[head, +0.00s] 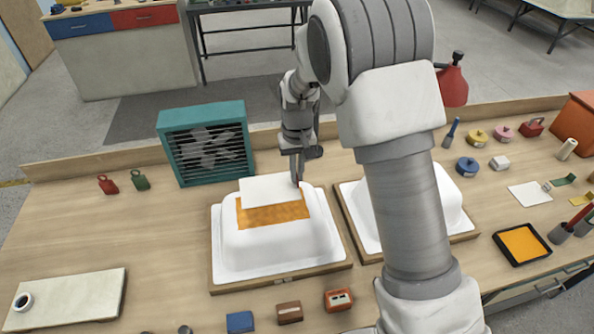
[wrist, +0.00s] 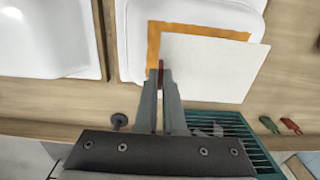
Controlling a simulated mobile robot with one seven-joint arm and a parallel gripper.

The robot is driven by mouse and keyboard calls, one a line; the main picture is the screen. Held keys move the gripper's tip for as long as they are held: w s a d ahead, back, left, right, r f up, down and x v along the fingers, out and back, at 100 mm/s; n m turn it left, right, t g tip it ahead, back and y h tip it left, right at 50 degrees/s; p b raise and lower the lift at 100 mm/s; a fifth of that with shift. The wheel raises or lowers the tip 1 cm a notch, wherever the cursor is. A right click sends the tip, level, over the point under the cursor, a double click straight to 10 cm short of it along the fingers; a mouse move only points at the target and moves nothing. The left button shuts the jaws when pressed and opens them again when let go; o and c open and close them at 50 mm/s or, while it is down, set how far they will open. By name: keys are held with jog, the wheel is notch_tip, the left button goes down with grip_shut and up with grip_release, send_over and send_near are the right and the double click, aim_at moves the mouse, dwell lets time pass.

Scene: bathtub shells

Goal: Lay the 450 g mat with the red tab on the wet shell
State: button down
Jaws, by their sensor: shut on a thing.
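A white mat (head: 268,188) hangs flat from my gripper (head: 297,180) at the back of the left shell (head: 278,252). My gripper is shut on the mat's red tab, which shows between the fingertips in the wrist view (wrist: 161,68). The left shell is a white upturned tub form with a wet-looking orange patch (head: 272,215) on its top. The mat (wrist: 210,65) covers part of the patch in the wrist view and reaches past the shell's back edge. Whether the mat touches the shell, I cannot tell. The right shell (head: 450,208) is bare where it shows, partly hidden by my arm.
A teal fan (head: 206,143) stands close behind the left shell. A red sprayer (head: 453,82) stands behind the right shell. An orange-filled tray (head: 521,243) and a white sheet (head: 530,194) lie at right. A pale board (head: 68,298) lies front left; the left-middle table is clear.

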jog(key=shift+f, duration=0.1)
jog(key=shift+f+b, duration=2.8)
jog(key=shift+f, duration=0.85)
jog(key=shift+f, duration=0.2)
jog(key=shift+c, duration=2.2)
grip_release()
jog(key=shift+r+p, duration=2)
jog(key=shift+r, duration=1.55)
